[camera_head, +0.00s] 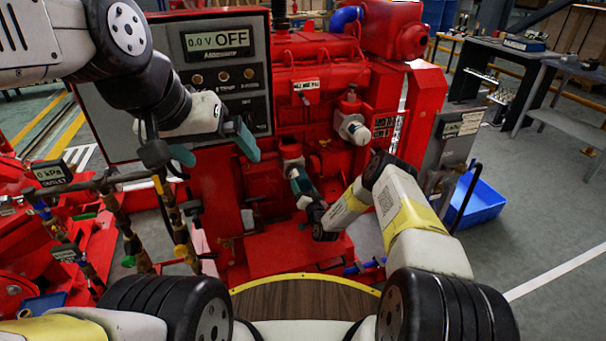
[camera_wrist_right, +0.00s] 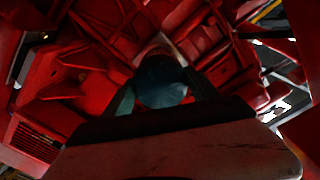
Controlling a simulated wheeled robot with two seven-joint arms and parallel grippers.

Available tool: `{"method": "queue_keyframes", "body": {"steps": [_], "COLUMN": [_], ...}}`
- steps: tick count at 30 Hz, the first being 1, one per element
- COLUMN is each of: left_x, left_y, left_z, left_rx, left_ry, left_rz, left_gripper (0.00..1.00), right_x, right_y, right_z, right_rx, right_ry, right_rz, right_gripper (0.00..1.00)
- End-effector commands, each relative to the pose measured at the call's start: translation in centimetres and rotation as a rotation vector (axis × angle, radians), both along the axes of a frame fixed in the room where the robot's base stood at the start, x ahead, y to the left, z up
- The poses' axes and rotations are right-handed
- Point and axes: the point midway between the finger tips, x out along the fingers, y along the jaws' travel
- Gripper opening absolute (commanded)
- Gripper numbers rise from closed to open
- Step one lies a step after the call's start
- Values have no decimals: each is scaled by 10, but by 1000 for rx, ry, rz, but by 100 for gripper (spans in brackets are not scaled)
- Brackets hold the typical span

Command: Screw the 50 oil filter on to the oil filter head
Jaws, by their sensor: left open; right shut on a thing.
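My right gripper (camera_head: 298,182) reaches up to the front of the red engine and is shut on a filter. In the right wrist view, the filter's round dark teal end (camera_wrist_right: 161,82) sits between the two fingers, with a paler part behind it. A red fitting, likely the oil filter head (camera_head: 291,151), is just above the gripper. I cannot tell whether the filter touches it. My left gripper (camera_head: 213,148) is open and empty in front of the control panel.
A white canister (camera_head: 352,129) hangs on the engine to the right of my right gripper. The control panel (camera_head: 222,75) reads OFF. Pipes and valves (camera_head: 160,200) stand at the left. A blue bin (camera_head: 477,204) lies on the floor at the right, with open floor beyond.

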Motion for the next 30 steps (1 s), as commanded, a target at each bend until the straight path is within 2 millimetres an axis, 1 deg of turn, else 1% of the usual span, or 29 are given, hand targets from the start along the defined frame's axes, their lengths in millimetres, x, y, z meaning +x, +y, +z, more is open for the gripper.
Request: {"method": "queue_keyframes", "body": {"steps": [12,30], "left_x": [0,0], "left_y": [0,0], "left_z": [0,0], "left_rx": [0,0], "left_ry": [0,0], "left_rz": [0,0], "left_gripper": [100,100], "right_x": [14,15], "right_y": [5,4], "right_z": [1,2], "right_rx": [0,1], "right_ry": [-3,-3], "right_rz": [-1,-1], "right_gripper": [3,3]}}
